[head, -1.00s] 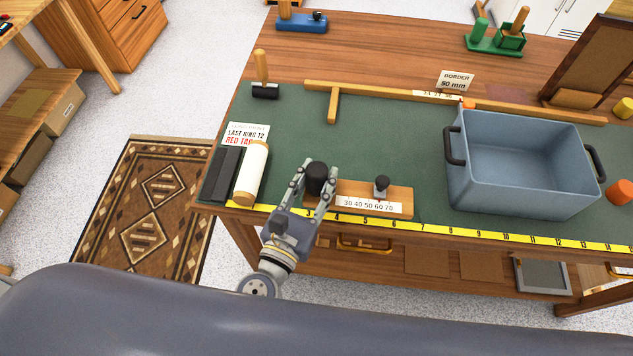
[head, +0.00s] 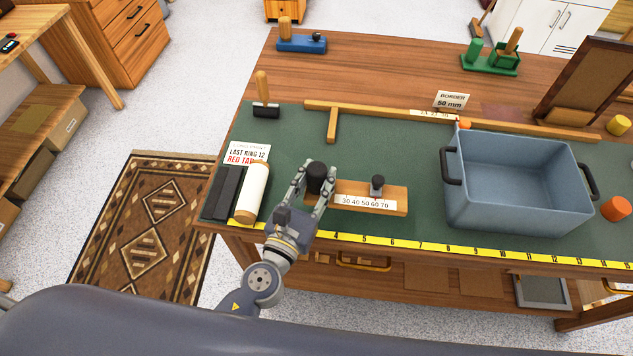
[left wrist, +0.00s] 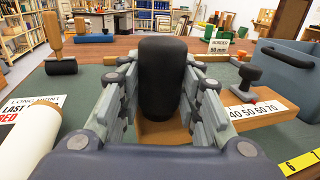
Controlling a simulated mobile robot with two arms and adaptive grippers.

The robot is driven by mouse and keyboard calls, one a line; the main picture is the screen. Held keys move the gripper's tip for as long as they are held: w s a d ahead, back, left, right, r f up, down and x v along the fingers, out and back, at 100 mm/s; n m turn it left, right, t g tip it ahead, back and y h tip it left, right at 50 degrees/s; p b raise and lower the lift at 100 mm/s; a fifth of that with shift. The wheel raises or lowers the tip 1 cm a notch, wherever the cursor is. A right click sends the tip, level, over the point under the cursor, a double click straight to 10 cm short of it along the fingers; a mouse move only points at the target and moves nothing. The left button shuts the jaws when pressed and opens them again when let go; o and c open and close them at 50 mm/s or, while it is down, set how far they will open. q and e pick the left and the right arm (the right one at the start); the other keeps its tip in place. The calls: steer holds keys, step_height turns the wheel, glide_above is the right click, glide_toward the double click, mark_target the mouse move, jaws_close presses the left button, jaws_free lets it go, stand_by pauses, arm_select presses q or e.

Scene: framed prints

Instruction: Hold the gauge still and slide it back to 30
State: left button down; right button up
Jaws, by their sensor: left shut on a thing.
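The gauge (head: 399,200) is a wooden block on the green mat, with a white scale strip reading 30 to 70. A thick black handle (head: 317,177) stands upright at its left end. My left gripper (head: 318,183) is shut on this handle, one finger on each side; the handle also fills the middle of the left wrist view (left wrist: 163,80). A small dark slider knob (head: 377,185) stands on the block behind the strip, around the 60 mark; the exact reading is too small to tell. The knob shows at right in the left wrist view (left wrist: 250,75). My right gripper is not in view.
A blue-grey bin (head: 515,185) stands right of the gauge. A white roll (head: 253,192) and a dark bar (head: 226,192) lie to the left. A yellow measuring tape (head: 450,248) runs along the front edge. The mat behind the gauge is clear.

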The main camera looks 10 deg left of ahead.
arm_select(q)
steer(key=shift+w+a+r+p, duration=0.1)
steer(key=shift+w+a+p, duration=0.1)
steer(key=shift+w, duration=0.8)
steer(key=shift+w+a+p, duration=0.1)
steer(key=shift+w+p, duration=0.1)
steer(key=shift+w, duration=0.75)
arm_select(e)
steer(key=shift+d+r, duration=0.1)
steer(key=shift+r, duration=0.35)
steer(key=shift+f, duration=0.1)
arm_select(q)
steer(key=shift+f+b, duration=2.05)
steer(key=shift+f, duration=0.1)
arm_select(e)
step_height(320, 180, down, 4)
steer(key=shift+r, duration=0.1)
arm_select(q)
steer(key=shift+f+b, duration=0.35)
steer(key=shift+f, duration=0.05)
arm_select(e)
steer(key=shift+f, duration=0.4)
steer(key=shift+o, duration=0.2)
